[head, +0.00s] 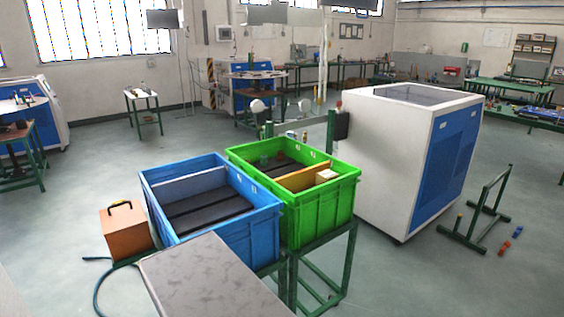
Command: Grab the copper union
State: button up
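I cannot make out a copper union for certain. The green crate (318,215) stands on a green metal stand in the middle. Inside it are a small green piece (265,160) and a small reddish-brown piece (281,155) near the far left end, both too small to identify. A whitish block (326,176) lies by an orange-yellow strip (302,179) in the same crate. My gripper is not in view.
A blue crate (250,238) stands left of the green one, with dark slats inside. An orange-brown case (127,232) is left of it. A large white and blue machine (385,165) stands to the right.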

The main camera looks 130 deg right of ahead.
aim_at(280, 153)
jog(key=z, duration=0.25)
jog(key=i, duration=0.45)
jog(key=z, duration=0.35)
jog(key=k, duration=0.15)
jog(key=z, duration=2.1)
jog(key=k, duration=0.15)
jog(key=z, duration=1.9)
